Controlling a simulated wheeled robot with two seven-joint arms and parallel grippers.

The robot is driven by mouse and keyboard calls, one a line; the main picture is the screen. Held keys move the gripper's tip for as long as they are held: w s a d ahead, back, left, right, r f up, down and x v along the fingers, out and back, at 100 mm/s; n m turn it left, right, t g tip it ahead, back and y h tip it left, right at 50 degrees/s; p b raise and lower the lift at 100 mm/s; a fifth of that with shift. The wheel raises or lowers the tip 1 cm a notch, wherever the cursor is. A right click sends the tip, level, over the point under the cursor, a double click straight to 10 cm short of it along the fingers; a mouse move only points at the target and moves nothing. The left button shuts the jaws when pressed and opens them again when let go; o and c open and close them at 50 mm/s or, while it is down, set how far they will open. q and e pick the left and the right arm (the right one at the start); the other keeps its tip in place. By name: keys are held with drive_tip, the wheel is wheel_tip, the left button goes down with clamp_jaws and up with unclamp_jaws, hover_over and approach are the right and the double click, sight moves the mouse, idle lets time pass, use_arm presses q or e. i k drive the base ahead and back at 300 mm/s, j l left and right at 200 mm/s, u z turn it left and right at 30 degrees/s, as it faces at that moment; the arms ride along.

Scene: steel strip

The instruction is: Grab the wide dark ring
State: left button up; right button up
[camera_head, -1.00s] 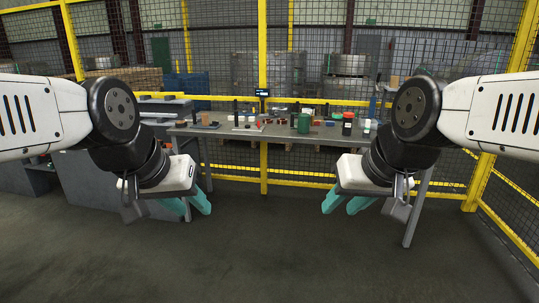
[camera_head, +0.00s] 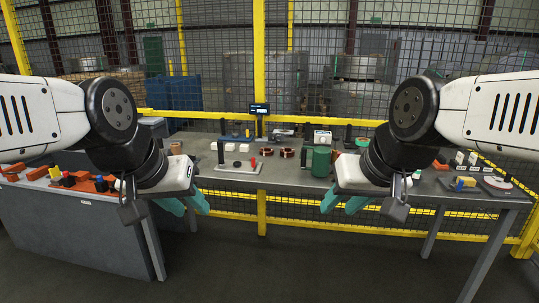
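I cannot single out the wide dark ring with certainty at this distance. A small dark round piece (camera_head: 237,164) lies on a pale plate on the grey table (camera_head: 285,178). Two small dark reddish-brown ring-like pieces, one on the left (camera_head: 267,152) and one on the right (camera_head: 287,153), sit just right of it. My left gripper (camera_head: 184,205) has its teal fingers apart and empty, in front of the table's left part. My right gripper (camera_head: 344,203) is also open and empty, in front of the table's middle right. My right arm hides part of the tabletop.
A green cylinder (camera_head: 321,161) stands near the table's front edge. A lower grey bench (camera_head: 75,225) with orange parts is on the left. Yellow-framed mesh fencing closes off the back. The floor in front is clear.

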sight(286, 153)
drive_tip(key=i+u, duration=0.1)
drive_tip(key=i, duration=0.5)
drive_tip(key=i+l, duration=0.1)
drive_tip(key=i, duration=0.5)
drive_tip(key=i+l+u, duration=0.15)
drive_tip(key=i, duration=0.45)
drive_tip(key=i+u, duration=0.25)
drive_tip(key=k, duration=0.1)
